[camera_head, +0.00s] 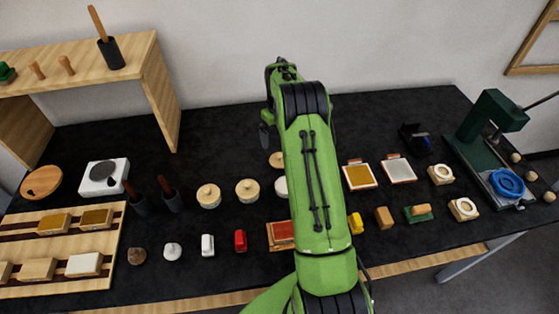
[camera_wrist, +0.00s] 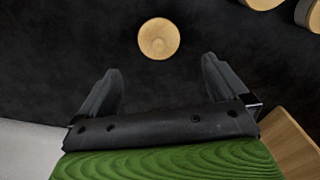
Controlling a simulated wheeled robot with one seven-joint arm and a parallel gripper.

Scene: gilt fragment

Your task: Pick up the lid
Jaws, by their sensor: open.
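A small round wooden disc with a raised centre, which looks like the lid (camera_wrist: 158,38), lies on the black tabletop in the wrist view. In the head view the lid (camera_head: 275,160) shows just left of my arm, which partly hides it. My gripper (camera_wrist: 161,78) is open and empty, its two dark fingers apart. The lid appears beyond the fingertips, roughly centred between them, and not touching them. In the head view my gripper (camera_head: 266,130) is at the far part of the table, mostly hidden by my wrist.
Two round wooden pots (camera_head: 208,196) (camera_head: 247,191) stand left of the lid. A white round thing (camera_head: 281,187) is partly hidden by my arm. A wooden shelf (camera_head: 160,95) stands at the back left. A green machine (camera_head: 480,135) stands right. Black table behind the pots is clear.

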